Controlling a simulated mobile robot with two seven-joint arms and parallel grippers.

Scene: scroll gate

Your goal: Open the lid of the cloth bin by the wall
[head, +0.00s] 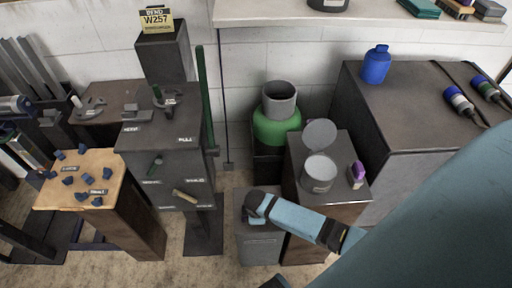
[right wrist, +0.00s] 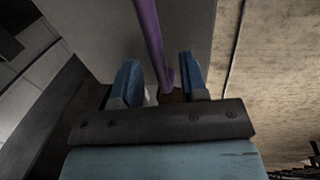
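A grey box-shaped bin (head: 260,248) stands on the floor beside a brown cabinet; I take it for the cloth bin. Its top is partly covered by my right gripper (head: 254,212), so I cannot tell from the head view how the lid sits. In the right wrist view the blue fingers of this gripper (right wrist: 160,75) stand apart. A long purple bar (right wrist: 149,35) runs between them, with gaps to both fingers. A grey surface (right wrist: 95,30), perhaps the bin, lies beyond.
The cabinet (head: 330,218) right of the bin carries a grey canister (head: 318,176) with its round lid raised, and a purple item (head: 357,173). A green container (head: 275,127) stands behind. A dark drawer unit (head: 165,165) is to the left. Some floor between is clear.

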